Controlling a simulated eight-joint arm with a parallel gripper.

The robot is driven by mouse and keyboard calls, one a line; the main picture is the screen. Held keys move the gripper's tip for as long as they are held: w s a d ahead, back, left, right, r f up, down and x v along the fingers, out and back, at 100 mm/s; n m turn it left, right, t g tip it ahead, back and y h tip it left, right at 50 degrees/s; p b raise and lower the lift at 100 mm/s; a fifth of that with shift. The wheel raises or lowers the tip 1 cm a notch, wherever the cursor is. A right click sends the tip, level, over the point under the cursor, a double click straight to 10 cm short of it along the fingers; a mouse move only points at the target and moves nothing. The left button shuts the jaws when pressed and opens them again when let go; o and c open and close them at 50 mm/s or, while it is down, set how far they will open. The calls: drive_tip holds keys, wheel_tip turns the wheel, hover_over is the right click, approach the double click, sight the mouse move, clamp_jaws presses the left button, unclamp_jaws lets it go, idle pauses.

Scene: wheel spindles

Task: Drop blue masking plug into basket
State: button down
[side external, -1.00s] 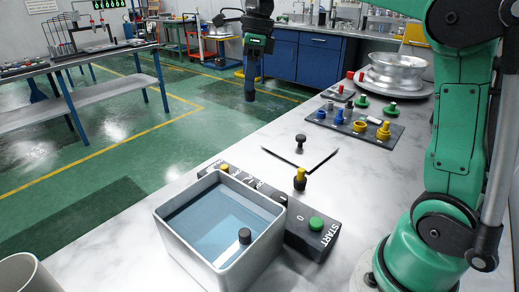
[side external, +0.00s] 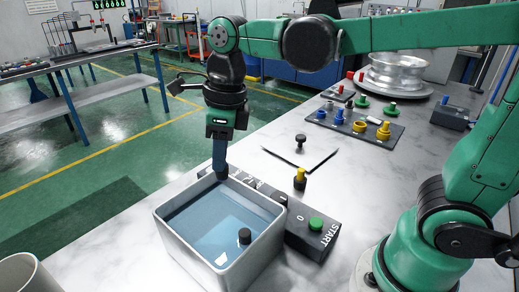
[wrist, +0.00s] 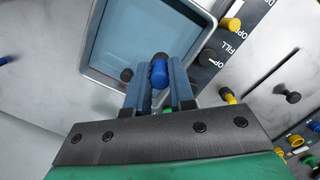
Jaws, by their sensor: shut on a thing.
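My gripper (side external: 221,174) points down at the far rim of the grey square basket (side external: 163,222) in the side external view. In the wrist view my gripper (wrist: 160,92) is shut on the blue masking plug (wrist: 159,74), which shows between the fingertips. The plug is hidden or too small to make out in the side external view. The basket (wrist: 92,68) lies just beyond the fingertips in the wrist view. Its inside is pale blue, and a dark round-topped piece (side external: 245,236) shows in it near the front wall.
A control panel with a green START button (side external: 316,224) stands right of the basket. A yellow-and-black knob (side external: 300,178) and a black knob (side external: 300,140) stand behind it. A dark tray (side external: 345,125) holds several coloured plugs. A pale cylinder (side external: 25,275) stands front left.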

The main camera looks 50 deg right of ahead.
sight(222, 178)
drive_tip(key=shift+a+f, duration=0.1)
drive_tip(key=shift+f, duration=0.05)
drive_tip(key=shift+f, duration=1.7)
drive_tip(key=c, duration=0.7)
unclamp_jaws()
drive_tip(key=shift+o, duration=0.2)
